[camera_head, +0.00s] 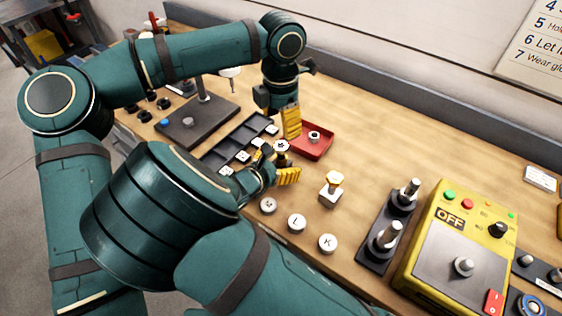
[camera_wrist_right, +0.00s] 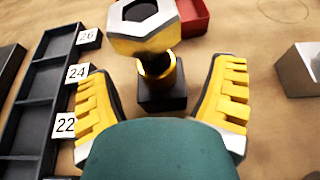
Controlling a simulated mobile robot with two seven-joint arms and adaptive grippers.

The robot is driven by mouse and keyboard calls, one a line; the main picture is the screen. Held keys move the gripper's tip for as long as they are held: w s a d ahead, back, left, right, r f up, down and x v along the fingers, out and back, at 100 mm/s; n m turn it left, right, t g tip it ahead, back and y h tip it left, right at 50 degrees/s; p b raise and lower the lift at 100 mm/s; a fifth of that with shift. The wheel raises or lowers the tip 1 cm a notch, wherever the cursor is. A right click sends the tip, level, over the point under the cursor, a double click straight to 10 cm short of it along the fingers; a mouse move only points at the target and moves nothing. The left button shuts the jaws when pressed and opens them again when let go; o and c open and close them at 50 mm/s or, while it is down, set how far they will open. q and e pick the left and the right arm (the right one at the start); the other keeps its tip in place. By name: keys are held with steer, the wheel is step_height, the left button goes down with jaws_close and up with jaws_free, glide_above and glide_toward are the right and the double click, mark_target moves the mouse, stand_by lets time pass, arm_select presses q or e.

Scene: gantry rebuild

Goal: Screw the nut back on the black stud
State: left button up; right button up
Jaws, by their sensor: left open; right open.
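The black stud's square base (camera_wrist_right: 162,100) stands upright between the open yellow fingers of my right gripper (camera_wrist_right: 163,72) in the right wrist view, with a gold collar (camera_wrist_right: 157,72) above it. A silver hex nut (camera_wrist_right: 147,28) sits at the top; I cannot tell how far it is threaded. It also shows in the head view (camera_head: 282,146). My right gripper (camera_head: 274,165) is low around the stud, with no finger visibly touching it. My left gripper (camera_head: 291,122) is open, fingers pointing down, just above and behind the nut.
A red tray (camera_head: 325,148) holding a small nut is just behind. A pale block (camera_head: 331,195) with a gold collar and hex top stands to the right. A black compartment tray (camera_head: 215,157) lies left. Round lettered caps (camera_head: 296,223) lie in front; a yellow control box (camera_head: 460,245) is far right.

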steer(key=shift+w+d+f, duration=0.1)
steer(key=shift+w+d, duration=0.05)
steer(key=shift+w, duration=0.05)
steer(key=shift+c, duration=0.3)
